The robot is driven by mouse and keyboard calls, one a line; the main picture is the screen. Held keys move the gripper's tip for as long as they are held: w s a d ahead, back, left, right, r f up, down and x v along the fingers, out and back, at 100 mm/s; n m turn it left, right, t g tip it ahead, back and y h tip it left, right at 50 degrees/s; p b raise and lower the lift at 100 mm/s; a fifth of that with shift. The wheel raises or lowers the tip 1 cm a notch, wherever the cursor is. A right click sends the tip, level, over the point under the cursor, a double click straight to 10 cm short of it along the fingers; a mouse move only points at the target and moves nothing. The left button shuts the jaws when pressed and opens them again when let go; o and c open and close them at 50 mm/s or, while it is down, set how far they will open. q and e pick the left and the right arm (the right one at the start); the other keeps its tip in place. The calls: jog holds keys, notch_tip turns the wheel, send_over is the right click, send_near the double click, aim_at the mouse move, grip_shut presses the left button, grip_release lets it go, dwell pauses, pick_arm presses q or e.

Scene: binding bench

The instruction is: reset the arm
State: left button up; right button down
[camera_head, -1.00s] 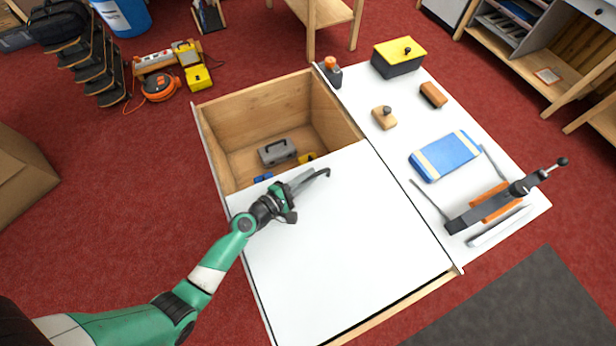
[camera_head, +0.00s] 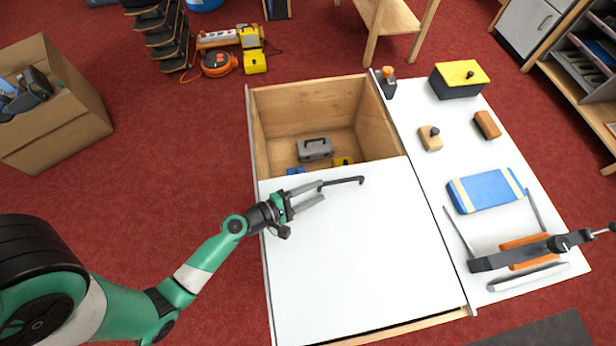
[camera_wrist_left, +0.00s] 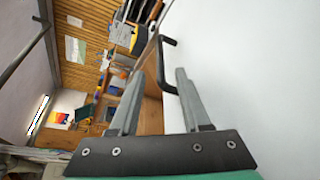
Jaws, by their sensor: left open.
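My left arm (camera_head: 200,268) reaches in from the left, low over the white lid panel of a wooden box. My left gripper (camera_head: 323,192) is open and empty, its two fingers apart near the panel's upper edge. A thin dark bar handle (camera_head: 346,181) on the panel lies by the fingertips. In the left wrist view the handle (camera_wrist_left: 164,60) shows ahead of the gripper (camera_wrist_left: 159,76), with its near end between the fingers; I cannot tell whether they touch. My right gripper is not in view.
The white panel (camera_head: 360,265) covers the box's near part. The open far part holds a grey case (camera_head: 314,149). The bench at right carries a yellow-lidded box (camera_head: 459,79), a blue book (camera_head: 487,190) and a dark lever (camera_head: 525,252). A cardboard box (camera_head: 60,125) stands left.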

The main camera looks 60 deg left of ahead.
pick_arm(q)
jog(key=v, duration=0.2)
jog(key=shift+s, duration=0.25)
dwell(0.3)
